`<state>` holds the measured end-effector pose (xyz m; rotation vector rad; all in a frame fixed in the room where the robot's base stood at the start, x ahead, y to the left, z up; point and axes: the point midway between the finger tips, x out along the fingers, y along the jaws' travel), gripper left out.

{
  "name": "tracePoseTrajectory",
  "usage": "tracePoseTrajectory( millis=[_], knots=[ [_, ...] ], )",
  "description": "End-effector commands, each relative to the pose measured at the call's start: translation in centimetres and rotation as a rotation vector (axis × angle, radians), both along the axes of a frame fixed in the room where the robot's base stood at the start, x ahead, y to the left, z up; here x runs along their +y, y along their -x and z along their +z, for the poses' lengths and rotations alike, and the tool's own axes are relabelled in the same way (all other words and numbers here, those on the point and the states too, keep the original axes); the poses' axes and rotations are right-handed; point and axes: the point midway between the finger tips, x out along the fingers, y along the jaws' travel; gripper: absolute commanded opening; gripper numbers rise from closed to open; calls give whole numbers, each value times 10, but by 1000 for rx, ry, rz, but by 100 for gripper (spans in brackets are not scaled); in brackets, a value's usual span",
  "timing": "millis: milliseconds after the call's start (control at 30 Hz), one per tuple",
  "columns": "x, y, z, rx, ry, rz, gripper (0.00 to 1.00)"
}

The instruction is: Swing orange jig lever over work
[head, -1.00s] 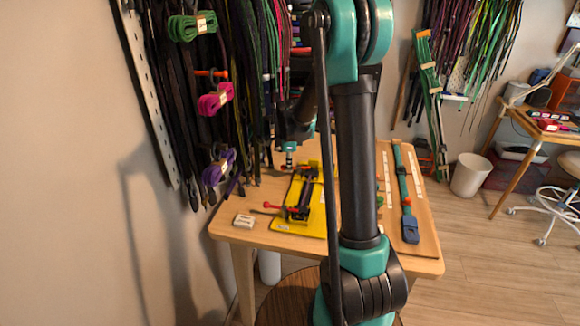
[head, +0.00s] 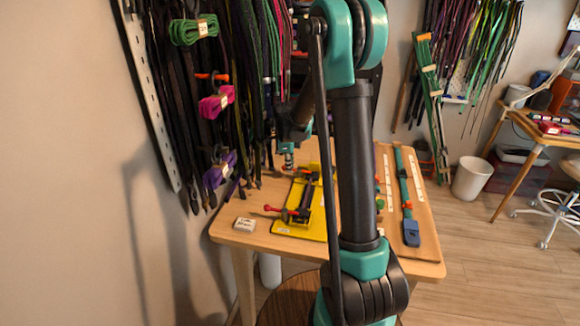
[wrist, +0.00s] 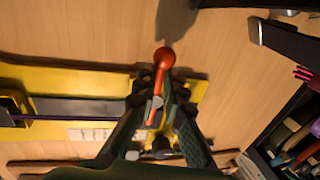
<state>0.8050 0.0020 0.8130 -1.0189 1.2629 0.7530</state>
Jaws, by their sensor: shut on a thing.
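The orange jig lever (wrist: 161,72), a short shaft with a round ball end, lies between my gripper's fingers in the wrist view. My gripper (wrist: 157,104) is shut on its shaft, and the ball sticks out past the fingertips. The jig's yellow plate (wrist: 110,82) lies beneath, with a dark channel and a thin dark purple cord (wrist: 70,117) along it. In the head view the yellow plate (head: 288,229) is on the table, with a red-knobbed lever (head: 272,209) at its near end. My gripper (head: 288,168) is at its far end, and its hold is too small to tell there.
The wooden table (head: 330,248) carries a small white block (head: 244,224) at the left and a green strap with a blue end (head: 411,232) at the right. Cords hang on the wall rack behind. A dark bin (wrist: 285,135) shows at right in the wrist view.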

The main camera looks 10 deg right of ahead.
Motion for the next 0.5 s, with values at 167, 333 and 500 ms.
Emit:
tracePoseTrajectory(
  millis=[167, 333, 500],
  knots=[
    [5, -2, 1, -4, -7, 5, 24],
    [3, -1, 0, -2, -5, 3, 31],
    [2, -1, 1, -1, -3, 3, 31]
  ],
)
